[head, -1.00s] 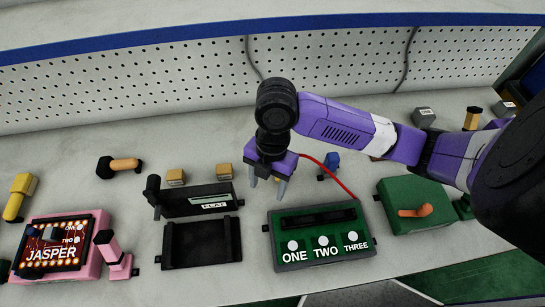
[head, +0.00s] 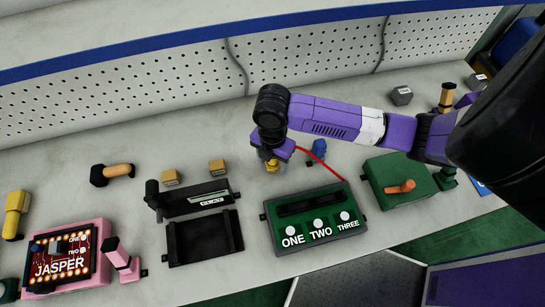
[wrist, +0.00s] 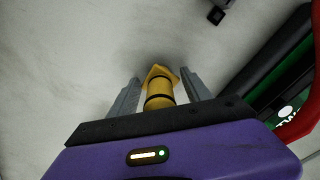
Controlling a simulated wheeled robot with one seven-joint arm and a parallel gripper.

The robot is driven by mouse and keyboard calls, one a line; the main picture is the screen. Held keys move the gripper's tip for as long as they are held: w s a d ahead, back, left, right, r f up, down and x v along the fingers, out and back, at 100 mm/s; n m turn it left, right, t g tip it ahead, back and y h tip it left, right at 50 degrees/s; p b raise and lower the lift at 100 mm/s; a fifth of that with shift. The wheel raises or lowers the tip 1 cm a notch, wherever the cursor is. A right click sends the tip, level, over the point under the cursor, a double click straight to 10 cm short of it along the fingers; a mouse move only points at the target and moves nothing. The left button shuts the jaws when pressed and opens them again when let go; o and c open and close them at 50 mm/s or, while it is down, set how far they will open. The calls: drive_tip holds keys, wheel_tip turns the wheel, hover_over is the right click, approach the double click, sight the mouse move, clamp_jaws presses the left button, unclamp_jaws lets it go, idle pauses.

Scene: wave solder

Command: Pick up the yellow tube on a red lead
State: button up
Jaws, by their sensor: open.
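The yellow tube (wrist: 160,90) has dark bands and lies between the two grey fingers of my gripper (wrist: 159,79) in the wrist view. The fingers are open, one on each side of it, and a gap shows beside the tube. In the head view a little of the yellow tube (head: 272,167) shows below my gripper (head: 271,162), mostly hidden by it. The red lead (head: 322,162) runs from behind my gripper to the green box marked ONE, TWO, THREE (head: 268,236). A red curve of the lead (wrist: 304,115) also shows at the right of the wrist view.
A blue piece (head: 319,150) stands close right of my gripper. Two small tan blocks (head: 217,167) and a black open fixture (head: 204,240) are to its left. A green box with an orange handle (head: 378,170) is to the right. Behind is a perforated panel (head: 190,85).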

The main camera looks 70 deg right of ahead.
clamp_jaws()
idle(0.6)
